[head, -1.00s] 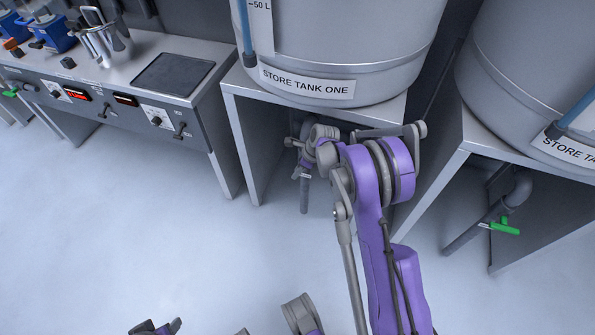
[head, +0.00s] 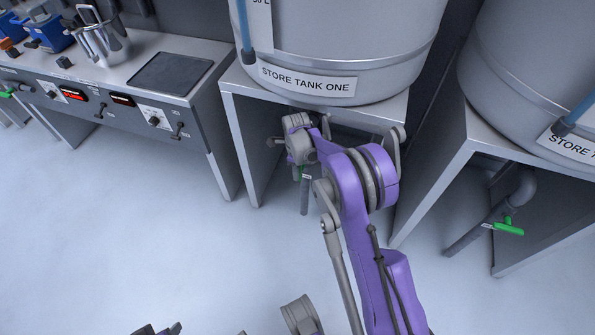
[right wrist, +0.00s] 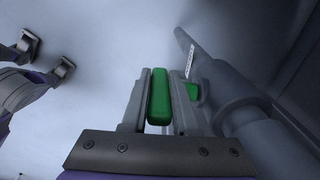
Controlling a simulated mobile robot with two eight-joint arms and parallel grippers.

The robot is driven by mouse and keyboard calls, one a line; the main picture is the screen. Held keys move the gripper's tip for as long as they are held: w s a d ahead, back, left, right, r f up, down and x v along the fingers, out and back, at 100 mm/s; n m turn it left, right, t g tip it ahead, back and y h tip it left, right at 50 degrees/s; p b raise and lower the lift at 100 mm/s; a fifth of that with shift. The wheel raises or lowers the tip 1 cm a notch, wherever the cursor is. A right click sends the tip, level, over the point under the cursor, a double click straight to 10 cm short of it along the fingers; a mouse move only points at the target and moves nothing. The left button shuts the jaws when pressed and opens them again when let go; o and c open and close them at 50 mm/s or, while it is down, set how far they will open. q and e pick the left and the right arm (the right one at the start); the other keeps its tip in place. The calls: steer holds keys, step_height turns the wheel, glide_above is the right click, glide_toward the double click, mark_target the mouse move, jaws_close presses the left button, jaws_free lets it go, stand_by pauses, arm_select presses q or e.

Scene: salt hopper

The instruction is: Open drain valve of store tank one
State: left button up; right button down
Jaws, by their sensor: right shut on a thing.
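Store tank one (head: 350,55) stands on a grey stand in the head view, with its label on the front. Its drain pipe (head: 304,197) hangs under the stand. My right gripper (head: 302,168) is under the tank at this pipe, mostly hidden by my own arm. In the right wrist view, the green valve handle (right wrist: 158,97) lies between the jaws of my right gripper (right wrist: 160,84), which is shut on it. Beside it is the grey pipe (right wrist: 220,80) with a small white tag. My left gripper (right wrist: 48,54) shows at the left, its fingers apart and empty.
The second store tank (head: 535,85) stands at the right, with its own green drain handle (head: 508,227) below. A workbench (head: 130,75) with a steel pot (head: 103,42) and a dark plate is at the left. The stand's side panels flank my right arm. The floor in front is clear.

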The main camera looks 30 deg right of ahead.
steer(key=c, duration=0.7)
jaws_free()
